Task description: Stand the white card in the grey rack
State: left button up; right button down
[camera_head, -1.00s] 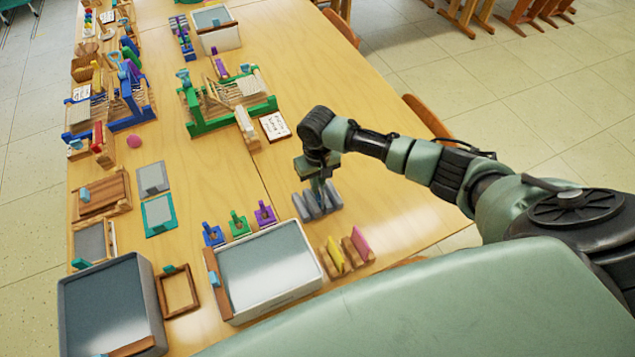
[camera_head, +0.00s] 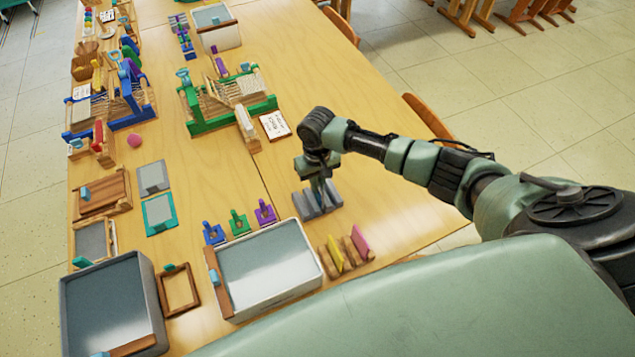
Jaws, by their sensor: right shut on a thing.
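The grey rack (camera_head: 308,208) stands on the table right of centre, behind the white-rimmed tray. My right gripper (camera_head: 320,196) points down over it, its fingertips at the rack's slats. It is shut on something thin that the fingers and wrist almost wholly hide. I take this to be the white card, since no other plain white card shows clearly. I cannot tell whether it stands fully in a slot or touches the rack's bottom. My left gripper is not in view.
A wooden rack (camera_head: 358,256) with a yellow and a pink card stands close in front. The white-rimmed tray (camera_head: 232,316) lies to the front left, with small blue, green and purple stands (camera_head: 238,222) behind it. Bare table lies right of the grey rack.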

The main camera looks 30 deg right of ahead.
jog(key=shift+f, duration=0.65)
dwell(0.8)
jog(key=c, duration=1.5)
grip_release()
notch_tip(320, 180, up, 8)
jog(key=shift+f+b, duration=0.1)
jog(key=shift+b, duration=0.65)
jog(key=shift+s+f, duration=0.1)
